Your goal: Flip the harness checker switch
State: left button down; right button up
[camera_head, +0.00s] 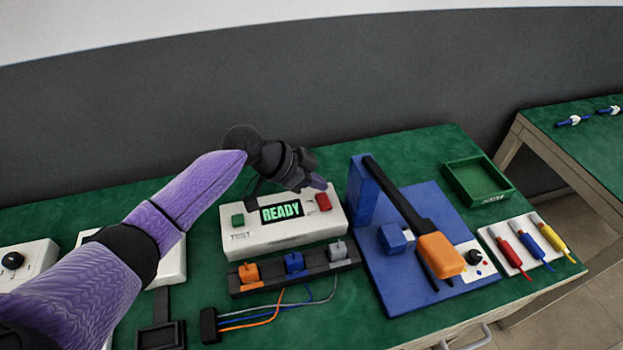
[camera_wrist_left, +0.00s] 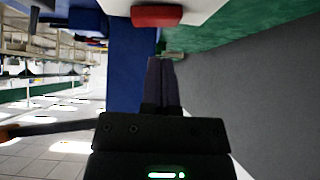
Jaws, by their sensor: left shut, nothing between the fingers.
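The harness checker (camera_head: 285,236) is a white box on the green table. Its display (camera_head: 282,211) reads READY in green letters. A green button (camera_head: 238,220) is at its left and a red switch (camera_head: 323,202) at its right. My left gripper (camera_head: 318,184) is shut and empty, just above and behind the red switch in the head view. In the left wrist view its closed fingertips (camera_wrist_left: 160,61) point toward the red switch (camera_wrist_left: 157,16), with a visible gap. My right gripper is not in view.
A black rack (camera_head: 293,270) with orange, blue and grey connectors lies in front of the checker. A blue press (camera_head: 362,190) with an orange-handled lever stands right of it. A green tray (camera_head: 478,181) and colored tools (camera_head: 524,245) are farther right. White boxes stand at left.

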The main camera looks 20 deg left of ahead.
pick_arm(q)
jog(key=r, duration=0.1)
jog(key=a+r+p, duration=0.1)
jog(key=a+r, duration=0.1)
jog(key=shift+s+r, duration=0.2)
jog(key=shift+s, duration=0.1)
jog(key=p+v, duration=0.1)
jog(key=v, duration=0.6)
jog(key=shift+a+p, duration=0.15)
jog(key=shift+p, duration=0.25)
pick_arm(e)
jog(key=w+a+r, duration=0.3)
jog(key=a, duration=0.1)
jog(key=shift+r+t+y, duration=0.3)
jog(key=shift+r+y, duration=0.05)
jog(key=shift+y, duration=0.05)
pick_arm(q)
jog(key=shift+w, duration=0.1)
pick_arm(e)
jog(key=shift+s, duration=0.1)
pick_arm(q)
jog(key=shift+f, duration=0.1)
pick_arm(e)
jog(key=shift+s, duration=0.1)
